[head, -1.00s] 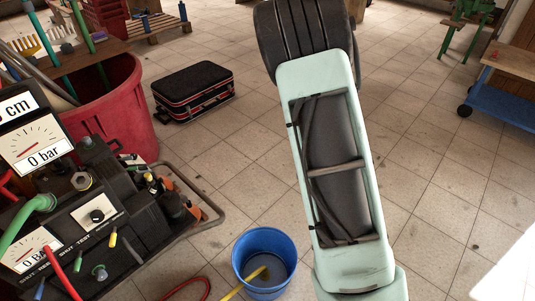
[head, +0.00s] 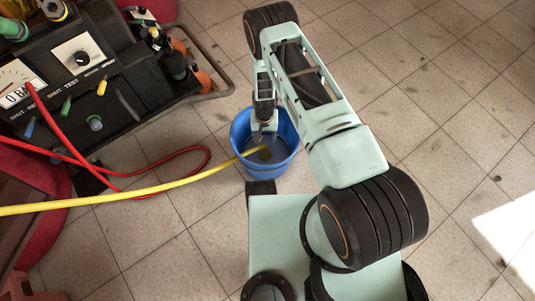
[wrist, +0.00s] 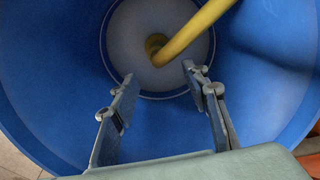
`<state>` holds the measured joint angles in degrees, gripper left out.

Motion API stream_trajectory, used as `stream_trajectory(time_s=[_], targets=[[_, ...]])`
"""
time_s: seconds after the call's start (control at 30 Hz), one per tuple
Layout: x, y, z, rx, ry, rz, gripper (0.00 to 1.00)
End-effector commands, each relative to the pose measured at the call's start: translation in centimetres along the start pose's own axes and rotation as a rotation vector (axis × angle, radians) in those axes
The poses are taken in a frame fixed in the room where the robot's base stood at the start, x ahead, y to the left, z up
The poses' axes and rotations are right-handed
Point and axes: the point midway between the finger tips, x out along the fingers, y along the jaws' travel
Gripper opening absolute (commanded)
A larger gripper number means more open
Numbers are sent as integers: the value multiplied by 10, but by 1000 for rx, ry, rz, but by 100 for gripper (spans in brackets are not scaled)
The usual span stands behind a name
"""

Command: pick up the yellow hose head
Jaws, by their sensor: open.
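The yellow hose head (head: 264,153) is the end of a yellow hose that reaches over the rim of a blue bucket (head: 240,158). In the wrist view the yellow hose head (wrist: 155,43) rests at the pale round bottom of the bucket, with the hose rising to the upper right. My gripper (wrist: 158,72) is open, its two fingers pointing down inside the bucket opening. The hose head appears beyond the fingertips, roughly in line with the gap. Nothing is between the fingers. In the head view my gripper (head: 263,133) is small and partly hard to make out at the bucket.
The bucket wall (wrist: 55,100) surrounds the fingers. A black test machine (head: 85,70) with gauges and knobs stands at upper left on a metal-edged base. A red hose (head: 180,153) loops on the floor left of the bucket. The tiled floor at right is clear.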

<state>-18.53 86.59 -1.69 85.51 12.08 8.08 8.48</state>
Motion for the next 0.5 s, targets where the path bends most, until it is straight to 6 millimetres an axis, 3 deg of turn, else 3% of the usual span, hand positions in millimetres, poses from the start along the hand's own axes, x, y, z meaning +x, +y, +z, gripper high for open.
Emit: stream_trajectory(time_s=[0.23,0.5], targets=[[42,0,2,-1,-2,0,42],[60,0,2,-1,0,0,42]])
